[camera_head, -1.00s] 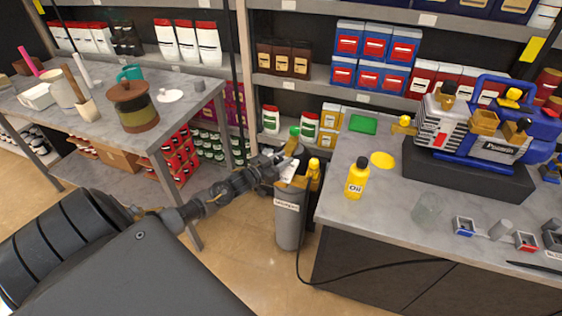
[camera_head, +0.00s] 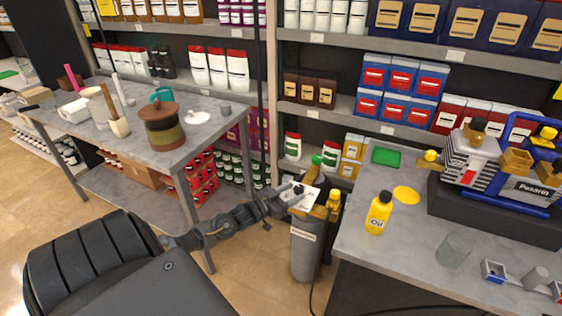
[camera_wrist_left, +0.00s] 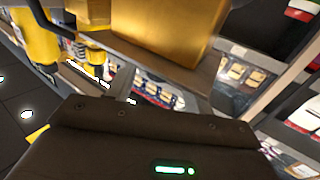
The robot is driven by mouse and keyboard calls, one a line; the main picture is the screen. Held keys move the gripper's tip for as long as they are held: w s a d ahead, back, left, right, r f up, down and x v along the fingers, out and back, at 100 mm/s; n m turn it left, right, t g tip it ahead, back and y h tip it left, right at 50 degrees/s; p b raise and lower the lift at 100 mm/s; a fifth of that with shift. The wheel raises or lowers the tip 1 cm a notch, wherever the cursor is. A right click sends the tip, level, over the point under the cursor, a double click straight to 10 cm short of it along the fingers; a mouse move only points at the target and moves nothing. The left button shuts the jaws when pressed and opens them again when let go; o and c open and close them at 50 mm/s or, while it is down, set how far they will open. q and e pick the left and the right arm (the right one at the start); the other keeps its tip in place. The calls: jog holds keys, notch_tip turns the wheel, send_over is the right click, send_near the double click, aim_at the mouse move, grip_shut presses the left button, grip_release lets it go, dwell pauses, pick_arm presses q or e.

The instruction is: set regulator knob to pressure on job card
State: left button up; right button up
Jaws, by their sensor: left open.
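A grey gas cylinder (camera_head: 304,255) stands on the floor between the two tables, with brass fittings, a green knob (camera_head: 316,159) and a yellow knob (camera_head: 334,197) at its top. Which part is the regulator knob is hard to tell. A white card (camera_head: 301,197) with small dark marks, too small to read, shows at the cylinder top. My left gripper (camera_head: 284,202) is open at the card's left side, and contact cannot be told. In the left wrist view a gold block (camera_wrist_left: 170,25) and a yellow rounded part (camera_wrist_left: 38,35) are close by. My right gripper is out of view.
The right table (camera_head: 395,255) holds a yellow oil bottle (camera_head: 378,213), a glass (camera_head: 454,250) and the pump (camera_head: 480,165). The left table (camera_head: 100,145) carries a brown pot (camera_head: 162,127). Stocked shelves stand behind. Open floor lies left of the cylinder.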

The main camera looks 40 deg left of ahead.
pick_arm(q)
jog(key=s, duration=0.4)
jog(key=s+a, duration=0.1)
jog(key=shift+s+b, duration=0.35)
jog(key=shift+s, duration=0.05)
